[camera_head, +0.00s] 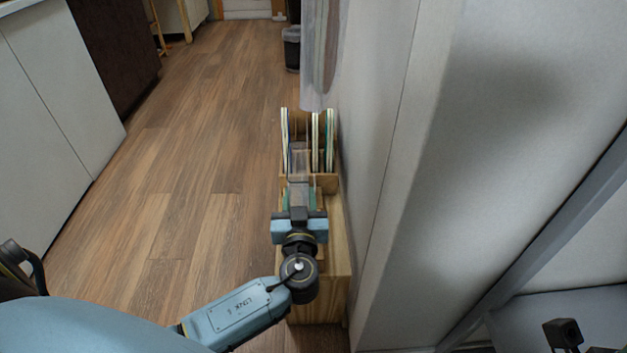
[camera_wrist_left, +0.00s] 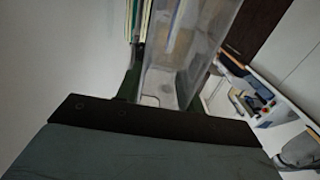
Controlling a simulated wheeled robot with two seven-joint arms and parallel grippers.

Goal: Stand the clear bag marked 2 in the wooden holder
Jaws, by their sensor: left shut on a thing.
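My left gripper (camera_head: 299,203) is shut on a clear bag (camera_head: 299,164) over the wooden holder (camera_head: 331,184) at the middle of the head view. The bag points away from me, in line with the gap between the upright panels. I cannot tell whether it touches the holder's floor. In the left wrist view the clear bag (camera_wrist_left: 187,65) rises beyond the dark gripper edge, beside the coloured edges of the panels. No number is readable on it. Dark parts at the bottom right of the head view may be my right gripper; its jaws cannot be made out.
Several thin panels (camera_head: 322,140) stand upright in the holder, to the right and left of the gap. A pale wall (camera_head: 376,150) runs close along the holder's right side. The wooden floor (camera_head: 190,150) to the left is clear. A dark bin (camera_head: 291,50) stands farther back.

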